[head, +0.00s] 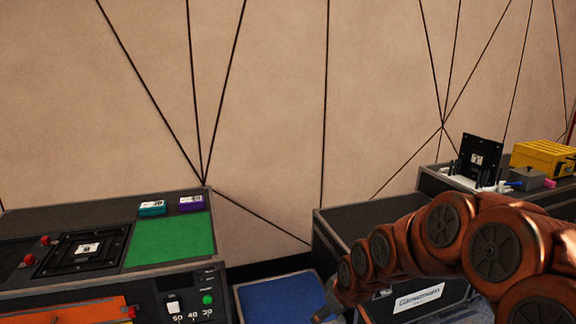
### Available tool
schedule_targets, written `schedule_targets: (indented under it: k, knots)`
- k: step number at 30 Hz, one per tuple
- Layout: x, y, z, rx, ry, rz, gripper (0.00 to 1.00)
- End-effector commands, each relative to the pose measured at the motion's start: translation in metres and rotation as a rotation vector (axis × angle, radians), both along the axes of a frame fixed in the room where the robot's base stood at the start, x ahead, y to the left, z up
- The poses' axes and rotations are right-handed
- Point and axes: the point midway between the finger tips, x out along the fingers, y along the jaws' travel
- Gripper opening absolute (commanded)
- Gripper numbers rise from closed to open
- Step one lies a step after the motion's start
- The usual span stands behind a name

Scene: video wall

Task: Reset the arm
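My orange arm reaches in from the right edge of the head view and bends down toward the bottom middle. A small dark part of my gripper (325,313) shows at the bottom edge, in front of the blue mat (275,300). The rest of the gripper is cut off by the frame or hidden by the arm, so its fingers and anything in them cannot be made out.
Dark cases at right carry a black upright panel (480,158) and a yellow crate (545,158). A panelled wall stands behind.

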Motion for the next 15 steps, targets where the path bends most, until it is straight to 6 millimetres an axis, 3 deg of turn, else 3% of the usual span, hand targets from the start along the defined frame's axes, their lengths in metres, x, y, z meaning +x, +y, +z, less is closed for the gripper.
schedule_targets:
  k: [1,3,15]
  knots:
    - [-0.015,-0.005,0.022,-0.006,0.022,-0.02,0.83]
    - [-0.038,-0.012,0.04,-0.015,0.066,-0.051,0.83]
    - [-0.182,-0.05,0.126,-0.073,0.314,-0.276,0.83]
